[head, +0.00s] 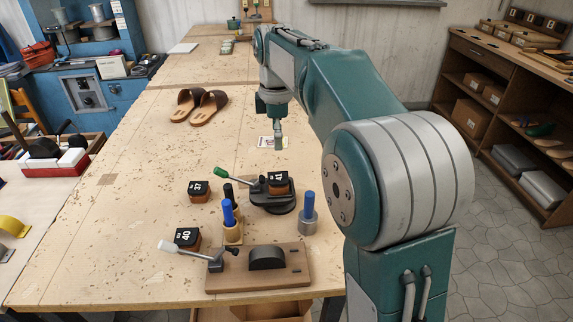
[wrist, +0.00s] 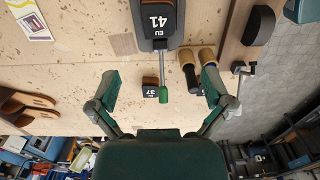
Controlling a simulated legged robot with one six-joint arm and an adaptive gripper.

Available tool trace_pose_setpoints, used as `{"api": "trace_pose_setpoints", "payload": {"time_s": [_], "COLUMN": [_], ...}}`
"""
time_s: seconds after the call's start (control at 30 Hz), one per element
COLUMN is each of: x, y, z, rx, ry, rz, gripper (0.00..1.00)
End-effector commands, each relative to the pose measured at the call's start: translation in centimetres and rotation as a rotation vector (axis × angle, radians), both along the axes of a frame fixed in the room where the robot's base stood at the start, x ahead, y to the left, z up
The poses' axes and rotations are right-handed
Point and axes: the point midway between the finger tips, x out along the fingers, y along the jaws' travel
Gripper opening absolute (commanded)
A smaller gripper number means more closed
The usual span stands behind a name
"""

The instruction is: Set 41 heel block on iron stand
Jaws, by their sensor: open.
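The 41 heel block (head: 278,182), black-topped with brown sides, sits on the iron stand (head: 272,205), a dark base with a green-handled lever (head: 220,172) at its left. In the wrist view the 41 block (wrist: 158,22) shows at the top, label facing me, on the dark stand (wrist: 146,42); the green handle (wrist: 163,89) points down toward my gripper. My gripper (wrist: 160,76) is open and empty, its fingers spread apart. In the head view my gripper (head: 278,142) hangs above the table beyond the stand, apart from the block.
Heel blocks 37 (head: 199,190) and 40 (head: 187,237) stand left of the stand. Blue-handled tools (head: 308,214) and a wooden board (head: 225,277) with a lever clamp are close by. Brown sandals (head: 198,106) lie farther back. The left table area is mostly clear.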

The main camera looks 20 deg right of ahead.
Motion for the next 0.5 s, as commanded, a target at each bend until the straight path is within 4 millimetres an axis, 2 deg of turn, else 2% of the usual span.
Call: {"api": "trace_pose_setpoints", "payload": {"time_s": [0.23,0.5], "x": [-4.3,-10.1], "y": [0.0,0.0], "z": [1.6,2.0], "rx": [0.007,0.043], "ry": [-0.078,-0.179], "rz": [-0.201,-0.487], "gripper": [1.00,1.00]}}
